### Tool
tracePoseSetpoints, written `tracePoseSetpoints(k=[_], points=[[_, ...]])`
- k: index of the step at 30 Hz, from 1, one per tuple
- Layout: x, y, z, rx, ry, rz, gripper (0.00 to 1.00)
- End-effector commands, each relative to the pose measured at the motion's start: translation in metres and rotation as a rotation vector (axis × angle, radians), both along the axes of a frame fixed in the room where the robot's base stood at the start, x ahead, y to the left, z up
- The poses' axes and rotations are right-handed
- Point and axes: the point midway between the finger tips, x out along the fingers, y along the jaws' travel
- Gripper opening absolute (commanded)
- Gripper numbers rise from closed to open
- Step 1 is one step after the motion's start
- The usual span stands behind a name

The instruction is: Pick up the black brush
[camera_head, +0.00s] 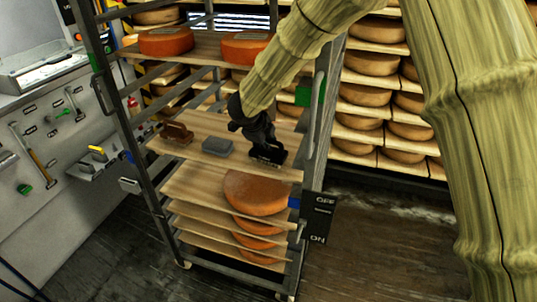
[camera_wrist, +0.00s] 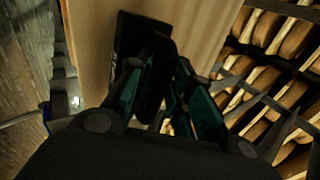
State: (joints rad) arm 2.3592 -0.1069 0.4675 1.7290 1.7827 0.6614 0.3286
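The black brush (camera_head: 268,155) is at the right end of a wooden shelf board on the rack. My gripper (camera_head: 260,143) is right above it, pointing down, and their dark shapes merge. In the wrist view, a dark flat part of the black brush (camera_wrist: 143,27) shows at the fingertips against the pale board. The fingers of my gripper (camera_wrist: 167,72) are close together on either side of it. I cannot tell whether both fingers press on it, or whether it still touches the board.
A brown brush (camera_head: 176,133) and a grey block-like item (camera_head: 217,146) lie left on the same board (camera_head: 235,170). Orange cheese wheels (camera_head: 254,192) sit on boards below, others above. The rack's metal post (camera_head: 317,120) stands close right of my gripper. Shelves of cheese wheels (camera_head: 365,95) fill the back.

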Motion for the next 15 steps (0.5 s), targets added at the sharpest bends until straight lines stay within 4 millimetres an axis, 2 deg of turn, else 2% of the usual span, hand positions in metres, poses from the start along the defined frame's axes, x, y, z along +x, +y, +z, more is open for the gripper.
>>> tracePoseSetpoints(k=[1, 3, 15], points=[[-0.0001, -0.0001, -0.0001, 0.0, 0.0, 0.0, 0.08], [-0.0001, -0.0001, -0.0001, 0.0, 0.0, 0.0, 0.0], [0.0, -0.0002, 0.0011, 0.001, 0.0, -0.001, 0.0]])
